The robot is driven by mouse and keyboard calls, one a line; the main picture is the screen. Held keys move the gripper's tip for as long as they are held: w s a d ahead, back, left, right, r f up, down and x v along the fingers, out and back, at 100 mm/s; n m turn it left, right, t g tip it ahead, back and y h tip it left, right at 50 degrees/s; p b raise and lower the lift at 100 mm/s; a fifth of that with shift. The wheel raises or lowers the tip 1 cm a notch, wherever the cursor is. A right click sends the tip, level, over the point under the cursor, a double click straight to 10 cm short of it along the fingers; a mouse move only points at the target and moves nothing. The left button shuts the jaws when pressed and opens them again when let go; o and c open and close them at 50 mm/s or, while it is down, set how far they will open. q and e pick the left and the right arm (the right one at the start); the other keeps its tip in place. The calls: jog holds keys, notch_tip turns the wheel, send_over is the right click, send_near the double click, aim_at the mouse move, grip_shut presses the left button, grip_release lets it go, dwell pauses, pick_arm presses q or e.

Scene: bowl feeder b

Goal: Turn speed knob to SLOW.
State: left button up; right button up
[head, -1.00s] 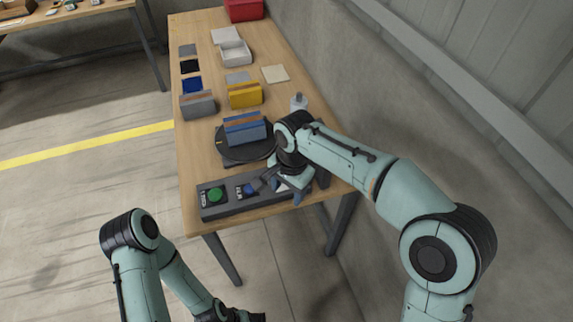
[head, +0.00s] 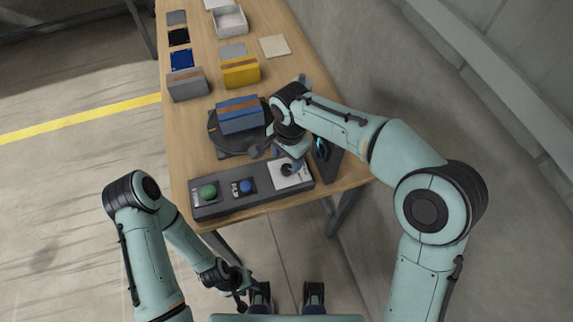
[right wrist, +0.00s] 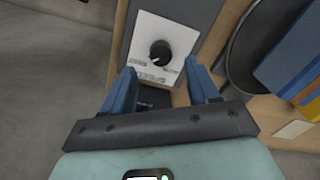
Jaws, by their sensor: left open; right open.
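The speed knob (right wrist: 160,51) is a round black knob on a white plate (right wrist: 180,38) with dark lettering too small to read. I cannot tell which mark it points to. In the head view the plate (head: 300,179) is at the right end of the grey control panel (head: 228,207), with the knob (head: 287,170) partly showing below my right gripper. My right gripper (right wrist: 159,78) has its blue fingers spread and empty, with the knob ahead between the fingertip lines, seemingly untouched. My left gripper (head: 240,292) is open and empty, low beside the table's front.
Behind the panel is a dark turntable (head: 222,137) carrying a blue box (head: 241,116). Grey (head: 187,86) and yellow (head: 240,73) boxes stand farther back. A wall runs along the right.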

aim_at(286, 169)
notch_tip(286, 169, down, 5)
jog(key=shift+w+a+f, duration=0.1)
dwell(0.3)
jog(key=c, duration=1)
